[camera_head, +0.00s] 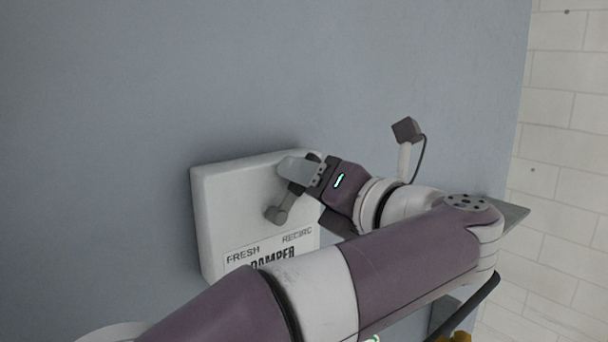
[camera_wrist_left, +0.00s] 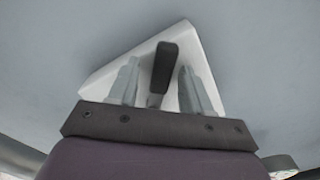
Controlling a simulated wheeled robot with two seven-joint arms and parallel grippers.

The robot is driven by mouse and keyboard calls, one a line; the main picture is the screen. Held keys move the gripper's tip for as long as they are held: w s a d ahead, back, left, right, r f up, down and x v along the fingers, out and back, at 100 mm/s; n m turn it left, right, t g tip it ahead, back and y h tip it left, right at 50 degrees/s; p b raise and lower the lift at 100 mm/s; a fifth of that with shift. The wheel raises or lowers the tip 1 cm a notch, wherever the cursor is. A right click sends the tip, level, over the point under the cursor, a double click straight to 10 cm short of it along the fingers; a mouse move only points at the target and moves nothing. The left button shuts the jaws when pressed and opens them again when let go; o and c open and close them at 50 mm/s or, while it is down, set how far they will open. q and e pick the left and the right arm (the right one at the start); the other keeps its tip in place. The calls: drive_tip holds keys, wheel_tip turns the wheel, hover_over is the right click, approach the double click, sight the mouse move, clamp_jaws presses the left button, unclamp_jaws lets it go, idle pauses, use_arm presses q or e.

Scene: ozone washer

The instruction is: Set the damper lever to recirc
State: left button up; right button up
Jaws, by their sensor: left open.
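The damper box (camera_head: 222,205) is a white block on the grey-blue wall, with a label (camera_head: 270,246) reading FRESH at left and RECIRC at right. Its grey lever has a round hub (camera_head: 275,214) and a stem rising to the upper right, partly hidden by my gripper. My left gripper (camera_head: 292,168) is at the box's upper right, over the lever's upper end. In the left wrist view the dark lever handle (camera_wrist_left: 164,64) stands between my two open fingers, with a visible gap on each side. My right gripper is not in view.
My left arm crosses in front of the box's lower part and hides some of the label. Bare wall (camera_head: 110,100) surrounds the box to the left and above. A white brick wall (camera_head: 565,150) is at the right. A yellow item (camera_head: 456,338) shows at the bottom edge.

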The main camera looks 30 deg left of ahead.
use_arm(q)
drive_tip(key=shift+w+d, duration=0.1)
drive_tip(key=shift+d, duration=0.3)
drive_tip(key=shift+c, duration=0.7)
drive_tip(key=shift+d+r, duration=0.1)
drive_tip(key=shift+d, duration=0.2)
drive_tip(key=c, duration=0.5)
clamp_jaws()
drive_tip(key=shift+w+f+m+b, duration=0.1)
drive_tip(key=shift+f+m+b, duration=0.25)
drive_tip(key=shift+m+b, duration=0.5)
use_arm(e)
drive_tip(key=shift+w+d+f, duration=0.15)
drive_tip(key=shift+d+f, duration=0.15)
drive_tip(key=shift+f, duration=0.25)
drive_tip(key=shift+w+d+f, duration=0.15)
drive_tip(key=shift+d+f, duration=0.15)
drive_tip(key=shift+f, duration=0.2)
